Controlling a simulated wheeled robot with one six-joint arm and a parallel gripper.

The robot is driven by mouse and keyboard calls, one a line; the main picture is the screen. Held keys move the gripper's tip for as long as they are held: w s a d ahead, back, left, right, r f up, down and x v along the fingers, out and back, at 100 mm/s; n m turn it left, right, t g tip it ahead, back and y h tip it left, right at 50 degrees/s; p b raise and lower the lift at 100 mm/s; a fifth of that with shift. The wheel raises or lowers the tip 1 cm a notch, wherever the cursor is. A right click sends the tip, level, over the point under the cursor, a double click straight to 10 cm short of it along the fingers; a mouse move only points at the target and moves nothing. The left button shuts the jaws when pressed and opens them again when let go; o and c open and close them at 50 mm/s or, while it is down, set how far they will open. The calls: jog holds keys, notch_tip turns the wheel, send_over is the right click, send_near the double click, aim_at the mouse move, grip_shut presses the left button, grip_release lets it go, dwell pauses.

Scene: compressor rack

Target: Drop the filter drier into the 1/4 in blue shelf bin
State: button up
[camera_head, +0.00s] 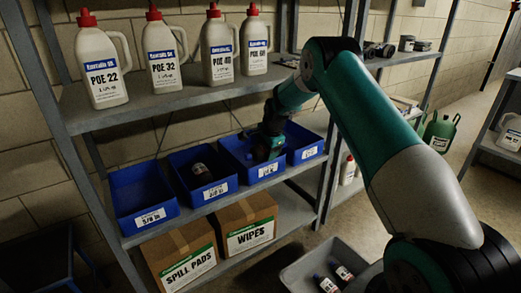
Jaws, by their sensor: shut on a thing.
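Several blue shelf bins stand in a row on the middle shelf: a left bin (142,215), a second bin (217,193), a third bin (266,172) and a right bin (306,154). Their front labels are too small to read surely, so I cannot tell which is the 1/4 in one. My gripper (264,152) is down at the third bin, over or just inside its opening. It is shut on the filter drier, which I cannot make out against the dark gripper.
White oil jugs with red caps (164,55) line the shelf above. Cartons marked SPILL PADS (189,268) and WIPES (250,237) sit below. A grey tray (298,272) at the bottom holds dark labelled cylinders (341,271). A rack upright (333,165) stands right of the bins.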

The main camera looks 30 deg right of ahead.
aim_at(261, 145)
jog(key=w, duration=0.3)
jog(key=shift+w, duration=0.1)
jog(key=shift+w+a+f, duration=0.1)
jog(key=shift+w+f, duration=0.1)
jog(key=shift+w, duration=0.05)
jog(key=shift+f, duration=0.5)
jog(key=shift+f+b, duration=0.35)
jog(key=shift+f, duration=0.1)
jog(key=shift+f, duration=0.15)
jog(key=o, duration=1.2)
jog(key=shift+s, duration=0.1)
